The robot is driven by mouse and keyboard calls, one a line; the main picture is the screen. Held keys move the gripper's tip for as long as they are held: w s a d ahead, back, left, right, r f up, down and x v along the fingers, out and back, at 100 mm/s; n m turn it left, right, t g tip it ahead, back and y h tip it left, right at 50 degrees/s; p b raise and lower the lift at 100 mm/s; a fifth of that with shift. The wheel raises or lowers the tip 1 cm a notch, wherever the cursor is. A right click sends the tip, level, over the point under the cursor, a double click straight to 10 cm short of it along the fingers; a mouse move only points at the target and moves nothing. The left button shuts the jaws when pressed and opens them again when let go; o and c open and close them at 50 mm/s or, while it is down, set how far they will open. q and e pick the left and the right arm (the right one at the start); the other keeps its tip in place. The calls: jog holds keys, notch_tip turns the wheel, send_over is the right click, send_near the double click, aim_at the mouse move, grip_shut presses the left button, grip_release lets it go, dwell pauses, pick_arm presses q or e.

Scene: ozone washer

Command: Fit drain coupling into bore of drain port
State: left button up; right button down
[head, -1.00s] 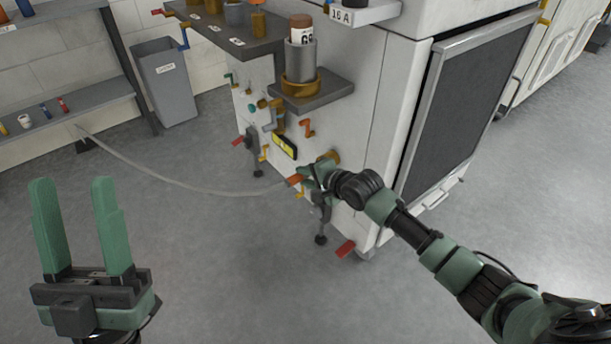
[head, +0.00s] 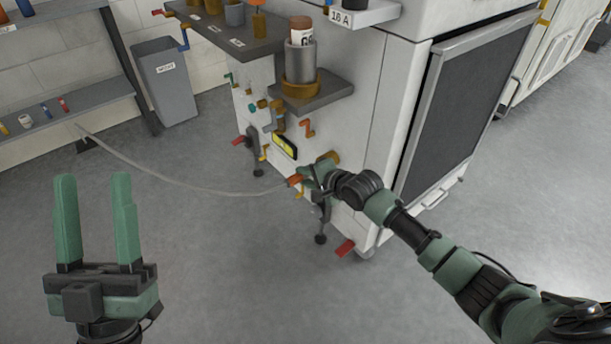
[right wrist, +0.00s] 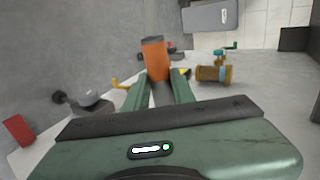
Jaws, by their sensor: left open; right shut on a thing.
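The orange drain coupling (head: 295,180) is at the end of a pale hose (head: 200,190), low beside the white machine. My right gripper (head: 308,174) is shut on it; the right wrist view shows the coupling (right wrist: 155,58) standing out between the fingertips. A brass cylinder that looks like the drain port (head: 334,157) sticks out of the machine's side just above and right of the gripper. My left gripper (head: 95,225) is open and empty at the lower left.
The white machine (head: 370,110) carries several coloured handles and a small shelf (head: 310,90) with a cup. A red pedal-like piece (head: 345,247) projects low down. A grey bin (head: 167,80) and a wall shelf (head: 60,103) stand at the left.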

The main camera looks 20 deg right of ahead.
pick_arm(q)
jog(key=shift+w+f+g, duration=0.35)
jog(key=shift+w+g, duration=0.05)
jog(key=shift+w, duration=0.05)
dwell(0.6)
jog(key=shift+w+d+f+g+y+p, duration=0.2)
jog(key=shift+w+f+g+y+p, duration=0.4)
jog(key=shift+w+f+g, duration=0.85)
jog(key=shift+s+f+t, duration=0.1)
jog(key=shift+f+t, duration=0.05)
jog(key=shift+t, duration=0.1)
dwell(0.3)
pick_arm(e)
jog(key=shift+p, duration=0.35)
pick_arm(q)
jog(key=shift+w+f+g+y, duration=0.2)
jog(key=shift+w+f+g, duration=0.15)
jog(key=shift+f, duration=0.35)
jog(key=shift+w+f+g+y, duration=0.25)
jog(key=shift+f+g, duration=0.2)
jog(key=shift+f, duration=0.2)
jog(key=shift+w+f+g+y, duration=0.15)
jog(key=shift+w+f+g, duration=0.2)
jog(key=shift+f, duration=0.35)
jog(key=shift+s+r, duration=0.1)
